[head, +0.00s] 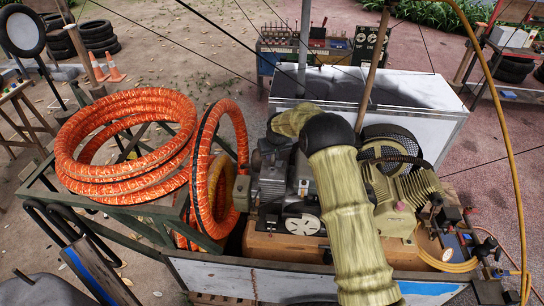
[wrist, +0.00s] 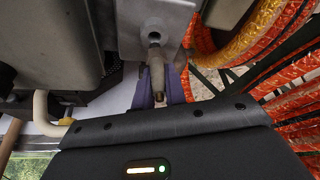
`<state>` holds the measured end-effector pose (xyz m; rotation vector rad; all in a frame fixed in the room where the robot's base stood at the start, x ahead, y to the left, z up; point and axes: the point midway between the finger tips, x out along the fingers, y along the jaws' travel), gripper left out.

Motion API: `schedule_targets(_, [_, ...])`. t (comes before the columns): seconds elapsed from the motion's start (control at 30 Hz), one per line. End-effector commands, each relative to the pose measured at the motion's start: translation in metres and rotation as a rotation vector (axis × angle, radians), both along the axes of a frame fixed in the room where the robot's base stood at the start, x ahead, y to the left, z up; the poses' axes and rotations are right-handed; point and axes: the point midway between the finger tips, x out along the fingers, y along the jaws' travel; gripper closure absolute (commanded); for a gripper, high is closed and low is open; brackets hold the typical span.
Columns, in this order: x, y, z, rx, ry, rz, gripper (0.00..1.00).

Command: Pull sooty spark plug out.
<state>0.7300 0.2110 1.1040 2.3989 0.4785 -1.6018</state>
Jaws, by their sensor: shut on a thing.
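The spark plug (wrist: 156,62) shows in the wrist view as a pale, narrow body with a darker end. Its upper end meets the hole in a grey metal block (wrist: 153,14) of the engine; I cannot tell how deep it sits. My gripper (wrist: 159,82) has its purple fingers on either side of the plug and is shut on it. In the head view the plug and my gripper are hidden behind my yellow-green arm. The engine (head: 278,185) stands on the cart, left of my arm.
Orange hose coils (head: 125,140) lie on a green frame to the left, and one stands upright beside the engine. A finned compressor (head: 405,195) is right of my arm. A white box (head: 425,120) stands behind. A yellow hose (head: 508,140) hangs at right.

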Motion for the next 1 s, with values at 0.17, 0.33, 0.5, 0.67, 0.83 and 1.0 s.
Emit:
schedule_targets(0.17, [0.0, 0.0, 0.008, 0.0, -0.001, 0.0, 1.0])
schedule_targets(0.33, [0.0, 0.0, 0.014, 0.0, 0.0, 0.0, 1.0])
schedule_targets(0.5, [0.0, 0.0, 0.016, 0.0, 0.001, 0.0, 1.0])
schedule_targets(0.67, [0.0, 0.0, 0.016, 0.0, 0.001, 0.0, 1.0])
schedule_targets(0.83, [0.0, 0.0, 0.021, 0.0, 0.0, 0.0, 1.0])
schedule_targets(1.0, [0.0, 0.0, 0.032, 0.0, -0.001, 0.0, 1.0])
